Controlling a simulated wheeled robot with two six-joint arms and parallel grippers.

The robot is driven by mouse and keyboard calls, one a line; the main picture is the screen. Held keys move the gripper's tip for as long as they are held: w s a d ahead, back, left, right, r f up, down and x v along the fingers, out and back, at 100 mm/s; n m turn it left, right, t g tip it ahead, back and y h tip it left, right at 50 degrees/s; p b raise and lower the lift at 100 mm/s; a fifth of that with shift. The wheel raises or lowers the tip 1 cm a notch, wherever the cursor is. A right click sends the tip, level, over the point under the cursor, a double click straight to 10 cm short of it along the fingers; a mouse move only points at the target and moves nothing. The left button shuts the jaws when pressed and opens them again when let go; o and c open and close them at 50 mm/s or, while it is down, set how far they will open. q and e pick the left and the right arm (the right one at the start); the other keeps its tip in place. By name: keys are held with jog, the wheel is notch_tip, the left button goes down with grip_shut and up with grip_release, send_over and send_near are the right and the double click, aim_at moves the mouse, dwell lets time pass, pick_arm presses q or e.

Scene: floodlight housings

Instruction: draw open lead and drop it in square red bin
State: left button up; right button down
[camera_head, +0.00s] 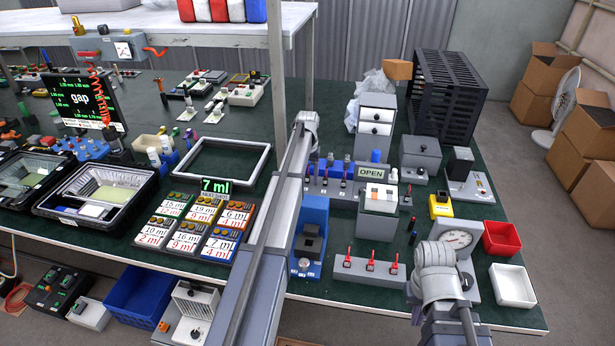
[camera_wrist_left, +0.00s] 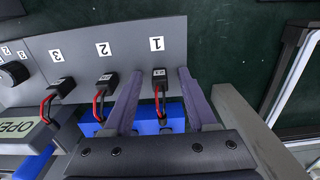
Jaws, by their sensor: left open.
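A grey panel (camera_wrist_left: 80,60) holds three black plugs with red and black wires, labelled 1, 2 and 3. My left gripper (camera_wrist_left: 158,76) is open, with its purple fingers on either side of plug 1 (camera_wrist_left: 159,78). Plug 2 (camera_wrist_left: 107,80) and plug 3 (camera_wrist_left: 61,84) are to its left. In the head view the leads (camera_head: 343,181) show partly behind my left arm, which hides that gripper. An OPEN sign (camera_head: 373,171) stands behind the panel. I cannot tell which lead it refers to. The square red bin (camera_head: 501,239) is empty at the table's right edge. My right gripper is not seen.
A white bin (camera_head: 514,286) stands in front of the red one. My right forearm stands at the table's front right.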

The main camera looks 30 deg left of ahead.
aim_at(308, 175)
pick_arm(q)
grip_shut()
dwell(0.3)
jog(key=shift+r, duration=0.2)
jog(key=shift+r+p, duration=1.9)
jog(key=shift+p, duration=0.2)
jog(key=shift+r, duration=0.15)
